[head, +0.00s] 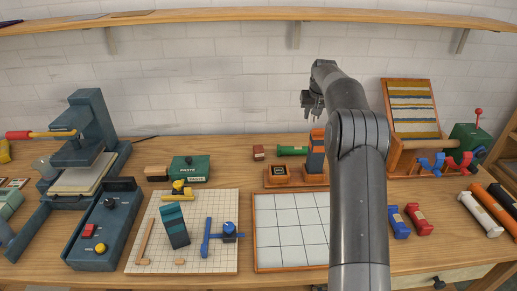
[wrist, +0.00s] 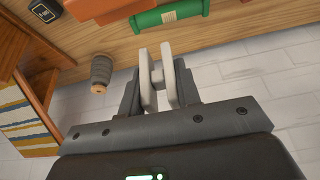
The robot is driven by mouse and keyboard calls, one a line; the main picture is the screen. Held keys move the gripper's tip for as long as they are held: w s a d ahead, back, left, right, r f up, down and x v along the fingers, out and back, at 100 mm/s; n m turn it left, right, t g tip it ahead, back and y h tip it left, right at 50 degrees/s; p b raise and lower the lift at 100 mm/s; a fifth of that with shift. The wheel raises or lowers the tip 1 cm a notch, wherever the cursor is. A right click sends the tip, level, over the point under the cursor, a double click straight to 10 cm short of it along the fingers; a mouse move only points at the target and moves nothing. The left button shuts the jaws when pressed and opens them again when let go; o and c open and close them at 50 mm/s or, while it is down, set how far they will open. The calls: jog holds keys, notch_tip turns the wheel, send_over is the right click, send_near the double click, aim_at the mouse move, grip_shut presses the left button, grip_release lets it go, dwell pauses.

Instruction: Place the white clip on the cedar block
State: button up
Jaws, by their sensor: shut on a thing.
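In the wrist view, my gripper (wrist: 158,80) is shut on the white clip (wrist: 148,88), a pale piece with two flat plates joined by a short bar. In the head view, my gripper (head: 312,104) is raised in front of the wall, above the back of the table; the clip cannot be made out there. I cannot tell for sure which piece is the cedar block. A small reddish-brown block (head: 258,152) lies at the back of the table, left of and below my gripper. A light wooden block (head: 157,173) lies further left.
A striped rack (head: 410,105) is at the right. A grey spool (wrist: 101,72) shows in the wrist view. The white tiled board (head: 290,225) is empty; a gridded board (head: 215,262) holds several things.

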jog(key=w+a, duration=0.2)
jog(key=a, duration=0.7)
send_over(258, 147)
notch_tip(258, 147, down, 12)
jog(key=shift+s+d+r, duration=0.15)
jog(key=shift+r, duration=0.05)
jog(key=shift+f, duration=2.1)
jog(key=shift+f, duration=0.1)
jog(key=o, duration=0.9)
jog(key=shift+o, duration=0.2)
